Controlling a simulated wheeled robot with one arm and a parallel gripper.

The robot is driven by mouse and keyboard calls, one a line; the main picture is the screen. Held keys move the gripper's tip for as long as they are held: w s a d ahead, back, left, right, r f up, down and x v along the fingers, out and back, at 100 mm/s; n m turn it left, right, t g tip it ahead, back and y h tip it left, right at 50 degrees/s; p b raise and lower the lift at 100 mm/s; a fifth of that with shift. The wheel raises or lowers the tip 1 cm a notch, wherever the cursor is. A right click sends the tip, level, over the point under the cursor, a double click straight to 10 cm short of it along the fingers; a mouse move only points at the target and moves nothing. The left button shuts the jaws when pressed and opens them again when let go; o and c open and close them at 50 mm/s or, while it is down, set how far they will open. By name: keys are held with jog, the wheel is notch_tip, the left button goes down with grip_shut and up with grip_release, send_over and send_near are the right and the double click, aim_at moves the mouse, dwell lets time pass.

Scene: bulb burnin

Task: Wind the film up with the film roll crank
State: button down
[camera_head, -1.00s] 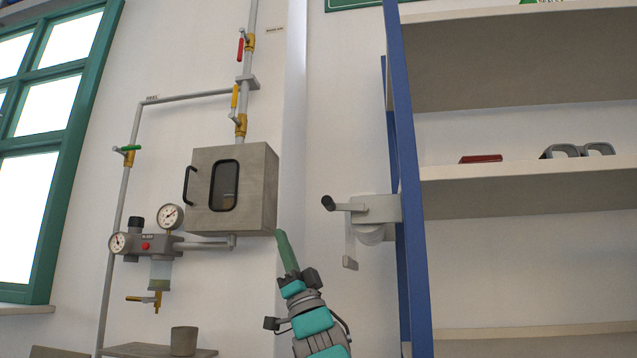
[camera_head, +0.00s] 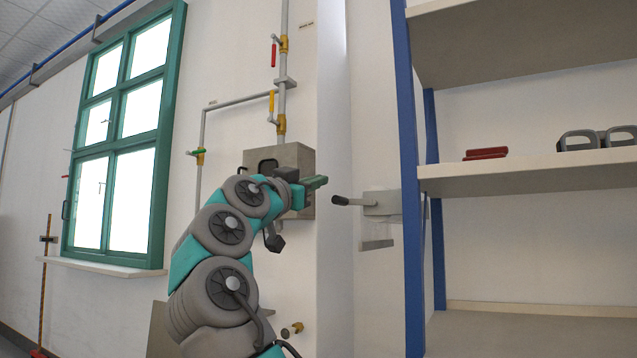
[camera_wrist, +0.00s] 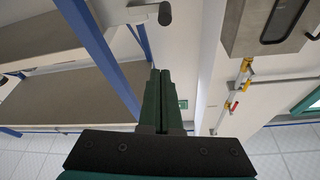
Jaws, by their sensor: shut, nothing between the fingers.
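The film roll crank has a dark handle (camera_head: 340,200) on a grey arm, sticking out to the left of the pale film roll holder (camera_head: 382,203). The holder sits beside the shelf's blue post. A pale strip (camera_head: 376,244) hangs below it. My gripper (camera_head: 322,182) has long green fingers, shut and empty. In the head view it points right, left of and slightly above the handle, with a visible gap. In the wrist view the closed fingertips (camera_wrist: 160,72) are below the dark knob (camera_wrist: 165,14) at the top and appear apart from it.
The shelf unit (camera_head: 520,178) with blue posts stands at the right, holding a red object (camera_head: 486,154) and goggles (camera_head: 597,138). A grey wall box (camera_head: 296,155) is partly hidden behind my arm. Pipes with valves (camera_head: 282,123) run up the wall. The window (camera_head: 122,140) is left.

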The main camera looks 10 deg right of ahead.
notch_tip(320, 180, up, 2)
jog(key=r+p, duration=0.1)
jog(key=p, duration=0.3)
send_over(336, 203)
jog(key=s, duration=0.2)
jog(key=f, duration=0.2)
jog(key=f+b, duration=0.1)
jog(key=f, duration=0.1)
jog(key=shift+w+a, duration=0.2)
jog(key=shift+w, duration=0.2)
jog(key=f+n+b, duration=0.1)
jog(key=n+b, duration=0.1)
jog(key=b, duration=0.1)
jog(key=shift+a+f+t+y, duration=0.1)
jog(key=shift+f+t+y, duration=0.05)
jog(key=shift+t+y, duration=0.15)
jog(key=n+y+b, duration=0.1)
jog(key=n+b, duration=0.1)
jog(key=f+n+t+y+b, duration=0.1)
jog(key=n+b, duration=0.1)
jog(key=n, duration=0.1)
jog(key=shift+f, duration=0.2)
